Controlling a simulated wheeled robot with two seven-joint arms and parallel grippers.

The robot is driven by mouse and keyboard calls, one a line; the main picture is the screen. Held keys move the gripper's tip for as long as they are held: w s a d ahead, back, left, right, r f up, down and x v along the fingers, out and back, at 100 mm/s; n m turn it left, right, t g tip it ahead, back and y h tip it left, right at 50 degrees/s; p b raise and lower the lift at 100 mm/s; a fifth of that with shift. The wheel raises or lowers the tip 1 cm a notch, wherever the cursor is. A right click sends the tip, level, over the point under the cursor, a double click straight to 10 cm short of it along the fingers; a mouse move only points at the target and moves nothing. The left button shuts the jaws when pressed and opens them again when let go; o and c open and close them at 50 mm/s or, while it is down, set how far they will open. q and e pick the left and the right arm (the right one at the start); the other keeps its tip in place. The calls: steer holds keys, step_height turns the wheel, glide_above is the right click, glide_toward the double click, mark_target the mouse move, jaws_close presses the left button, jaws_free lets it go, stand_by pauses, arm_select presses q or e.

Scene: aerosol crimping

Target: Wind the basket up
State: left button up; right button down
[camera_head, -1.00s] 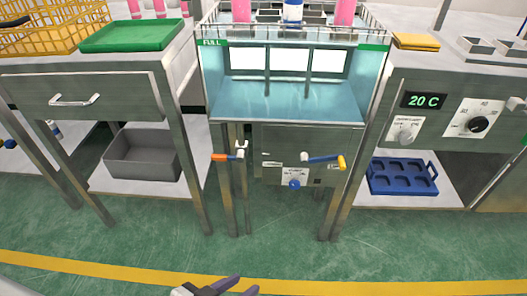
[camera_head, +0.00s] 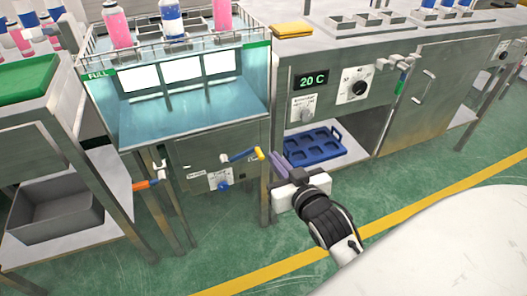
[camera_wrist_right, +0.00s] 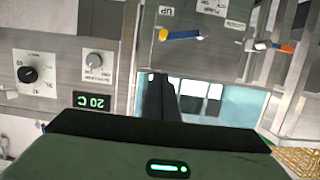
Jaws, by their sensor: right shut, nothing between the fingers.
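A crank handle (camera_head: 240,156) with a blue bar and a yellow end sticks out of the front panel of the water tank (camera_head: 185,110). It also shows in the right wrist view (camera_wrist_right: 181,36), near a label reading UP. A wire-railed basket (camera_head: 230,37) with pink and blue-white cans sits at the top of the tank. My right gripper (camera_head: 281,163) is shut and empty. In the head view it appears just right of the crank's yellow end, and I see no contact. Its dark fingers show in the right wrist view (camera_wrist_right: 158,97). My left gripper is out of view.
An orange-ended lever (camera_head: 145,184) and a blue knob (camera_head: 223,186) stick out of the tank front. A blue tray (camera_head: 313,146) lies on the shelf to the right, below a 20 C display (camera_head: 311,81). A grey bin (camera_head: 55,208) is at left. The green floor in front is clear.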

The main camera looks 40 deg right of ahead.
arm_select(q)
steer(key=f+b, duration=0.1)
steer(key=b, duration=0.1)
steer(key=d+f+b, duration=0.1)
steer(key=b, duration=0.1)
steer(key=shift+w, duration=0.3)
arm_select(e)
steer(key=w+d+f, duration=0.2)
steer(key=w+f, duration=0.4)
steer(key=w, duration=0.3)
steer(key=shift+f, duration=0.2)
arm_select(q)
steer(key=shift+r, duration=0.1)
arm_select(e)
steer(key=shift+d, duration=0.15)
